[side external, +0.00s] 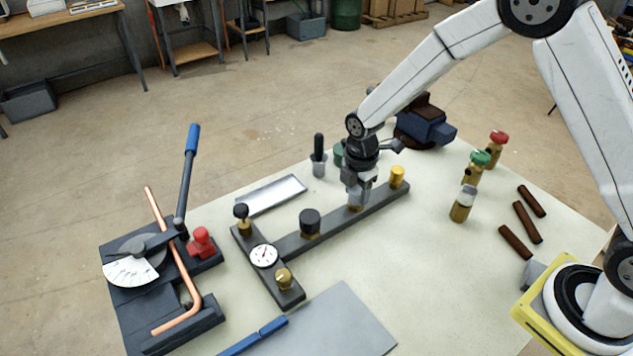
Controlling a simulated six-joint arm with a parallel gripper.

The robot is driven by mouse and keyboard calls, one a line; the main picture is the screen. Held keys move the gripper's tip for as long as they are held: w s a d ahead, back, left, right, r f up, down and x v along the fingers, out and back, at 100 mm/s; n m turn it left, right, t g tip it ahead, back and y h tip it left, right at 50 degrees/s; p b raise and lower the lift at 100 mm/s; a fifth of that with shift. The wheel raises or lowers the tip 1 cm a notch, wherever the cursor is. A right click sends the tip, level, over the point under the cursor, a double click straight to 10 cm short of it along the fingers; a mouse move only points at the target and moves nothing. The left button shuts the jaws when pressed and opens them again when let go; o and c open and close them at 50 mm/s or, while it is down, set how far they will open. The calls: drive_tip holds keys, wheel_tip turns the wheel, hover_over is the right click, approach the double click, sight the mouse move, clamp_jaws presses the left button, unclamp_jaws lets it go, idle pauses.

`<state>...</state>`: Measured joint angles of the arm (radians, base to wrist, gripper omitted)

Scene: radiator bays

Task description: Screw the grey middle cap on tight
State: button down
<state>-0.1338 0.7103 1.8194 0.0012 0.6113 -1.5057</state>
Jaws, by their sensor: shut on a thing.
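A dark bar (335,219) on the table carries a row of brass necks. A black cap (310,220) sits on the near neck and a yellow cap (397,174) on the far one. My gripper (357,197) points straight down over the middle neck, between these two caps. It is shut on the grey middle cap, which is mostly hidden by the fingers. A bit of brass shows just below the fingertips, at the bar. I cannot tell how far down the cap sits.
A pipe bender (190,300) with a copper pipe stands at left. A gauge (263,255) sits on the crosspiece. A blue vise (428,125) is behind my gripper. Brass valves with red (499,137), green (480,158) and pale (467,194) tops and brown rods (527,222) are at right.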

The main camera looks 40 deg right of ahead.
drive_tip(key=m, duration=1.5)
drive_tip(key=shift+m, duration=0.3)
drive_tip(key=m, duration=0.4)
drive_tip(key=shift+m, duration=0.4)
drive_tip(key=shift+c, duration=1.6)
unclamp_jaws()
